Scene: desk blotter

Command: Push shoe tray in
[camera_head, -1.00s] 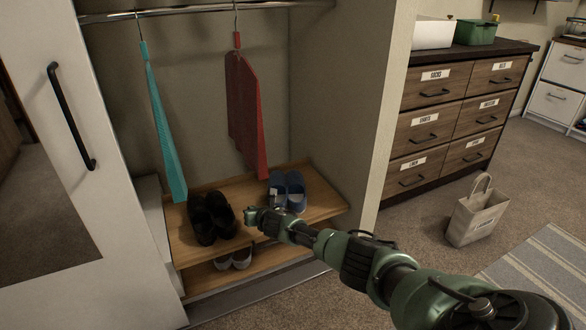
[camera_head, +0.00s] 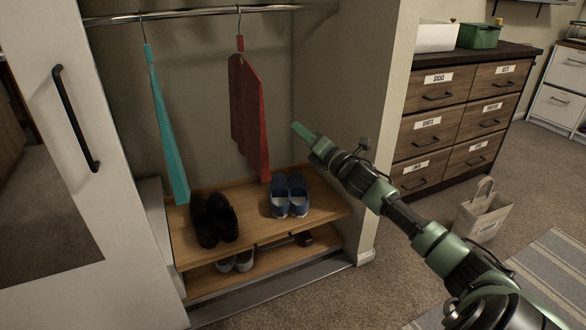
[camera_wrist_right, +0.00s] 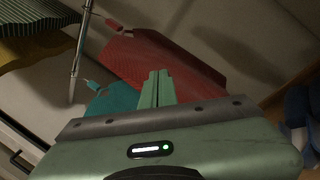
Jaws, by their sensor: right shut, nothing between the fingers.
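The wardrobe holds two wooden shoe levels, one above the other. The upper one (camera_head: 253,226) carries black shoes (camera_head: 213,219) at left and blue shoes (camera_head: 290,195) at right; its front edge overhangs slightly. The lower level (camera_head: 207,281) carries grey-white shoes (camera_head: 237,262) and a dark item (camera_head: 303,239). I cannot tell how far either slides. My right gripper (camera_head: 303,131) is shut and empty, raised above the blue shoes at the wardrobe's right side. In the wrist view its green fingers (camera_wrist_right: 156,90) are together. My left gripper is not in view.
A teal garment (camera_head: 168,130) and a red garment (camera_head: 248,115) hang from the rail (camera_head: 200,11), the red one near my right gripper. A white door (camera_head: 112,215) stands at left. A drawer cabinet (camera_head: 440,125) and paper bag (camera_head: 482,210) are at right.

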